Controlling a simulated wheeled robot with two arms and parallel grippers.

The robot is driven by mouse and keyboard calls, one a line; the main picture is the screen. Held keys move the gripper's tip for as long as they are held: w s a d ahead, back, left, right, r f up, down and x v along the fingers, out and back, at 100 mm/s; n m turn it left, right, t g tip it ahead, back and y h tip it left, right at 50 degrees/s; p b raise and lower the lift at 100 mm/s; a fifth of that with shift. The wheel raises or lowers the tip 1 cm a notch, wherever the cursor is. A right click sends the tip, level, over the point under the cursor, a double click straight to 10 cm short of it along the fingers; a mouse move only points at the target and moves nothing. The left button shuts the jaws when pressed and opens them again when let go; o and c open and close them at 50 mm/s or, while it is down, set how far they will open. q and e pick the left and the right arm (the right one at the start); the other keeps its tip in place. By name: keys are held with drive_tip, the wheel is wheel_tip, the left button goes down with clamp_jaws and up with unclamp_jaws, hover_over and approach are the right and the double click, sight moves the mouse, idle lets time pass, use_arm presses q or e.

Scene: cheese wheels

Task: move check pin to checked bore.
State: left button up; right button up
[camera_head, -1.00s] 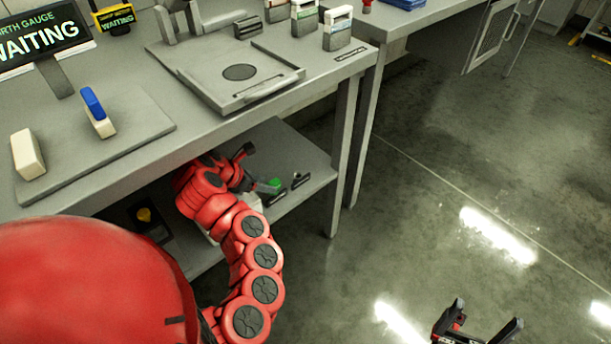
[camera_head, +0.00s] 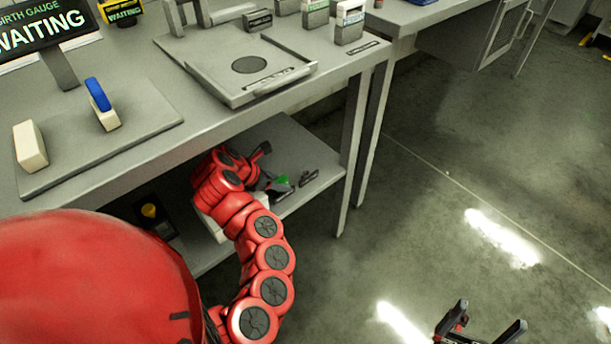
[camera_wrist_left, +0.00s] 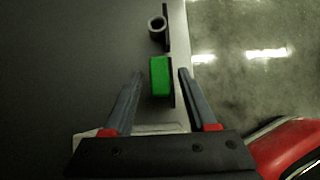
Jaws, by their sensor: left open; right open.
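A green block (camera_wrist_left: 160,76) stands by the edge of the lower shelf in the left wrist view, with a dark upright piece along its right side. It is probably the check pin's handle; no pin shaft shows. In the head view it is a small green patch (camera_head: 283,180), mostly hidden by my left gripper (camera_head: 273,168). My left gripper (camera_wrist_left: 158,74) is open, its fingers on either side of the block with gaps. A hollow grey ring (camera_wrist_left: 157,27) lies beyond the block; I cannot tell whether it is the checked bore. My right gripper (camera_head: 482,325) is open and empty over the floor.
The workbench top (camera_head: 215,115) lies above the lower shelf (camera_head: 315,150), with a leg (camera_head: 352,150) at the shelf's right. On the bench are a grey tray (camera_head: 285,65), a white block (camera_head: 30,145), a blue-topped block (camera_head: 103,108) and a "WAITING" display (camera_head: 45,30). The floor right is clear.

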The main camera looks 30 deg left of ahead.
use_arm(q)
drive_tip(key=shift+b, duration=0.75)
clamp_jaws()
